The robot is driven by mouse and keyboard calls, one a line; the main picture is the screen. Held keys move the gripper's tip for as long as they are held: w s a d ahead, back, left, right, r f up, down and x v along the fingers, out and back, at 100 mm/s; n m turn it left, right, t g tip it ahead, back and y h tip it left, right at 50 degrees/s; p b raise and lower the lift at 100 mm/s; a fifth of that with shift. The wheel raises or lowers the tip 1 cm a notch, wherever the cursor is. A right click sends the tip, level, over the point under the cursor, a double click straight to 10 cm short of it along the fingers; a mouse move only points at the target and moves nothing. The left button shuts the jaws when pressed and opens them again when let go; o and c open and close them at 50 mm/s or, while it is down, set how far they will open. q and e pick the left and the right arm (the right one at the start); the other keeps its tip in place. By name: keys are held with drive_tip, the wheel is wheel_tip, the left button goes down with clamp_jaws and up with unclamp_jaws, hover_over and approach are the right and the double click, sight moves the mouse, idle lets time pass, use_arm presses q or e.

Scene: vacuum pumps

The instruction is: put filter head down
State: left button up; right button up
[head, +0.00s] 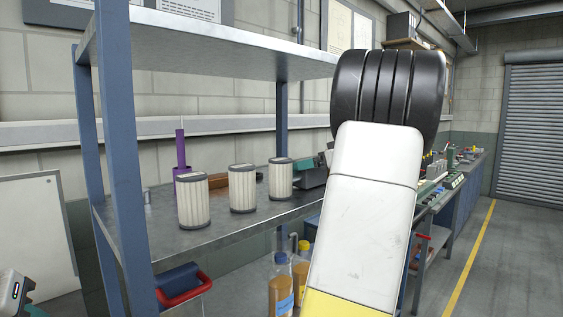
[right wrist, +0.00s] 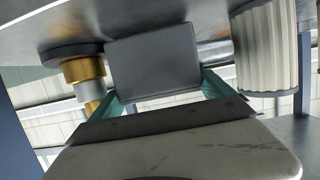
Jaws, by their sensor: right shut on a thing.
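My right gripper (right wrist: 160,92) has its teal fingers shut on a plain grey block, the filter head (right wrist: 153,62), in the right wrist view. The block is close to the shelf surface, which shows upside down at the top of that view; I cannot tell whether they touch. In the head view the right gripper (head: 312,178) is at the shelf's right end, beside the rightmost filter cartridge (head: 280,180), largely hidden behind my white arm.
Several pleated cartridges stand in a row on the metal shelf (head: 165,247), with a purple item (head: 181,150) behind. A brass fitting on a dark disc (right wrist: 83,68) stands left of the block in the wrist view. Bottles (head: 281,285) stand below. An upper shelf (head: 200,45) hangs overhead.

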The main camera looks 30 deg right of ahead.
drive_tip(key=shift+f, duration=0.2)
idle(0.4)
drive_tip(key=o, duration=1.4)
drive_tip(key=v, duration=0.7)
drive_tip(key=shift+s+d, duration=0.1)
drive_tip(key=shift+s, duration=0.25)
drive_tip(key=shift+c, duration=0.2)
clamp_jaws()
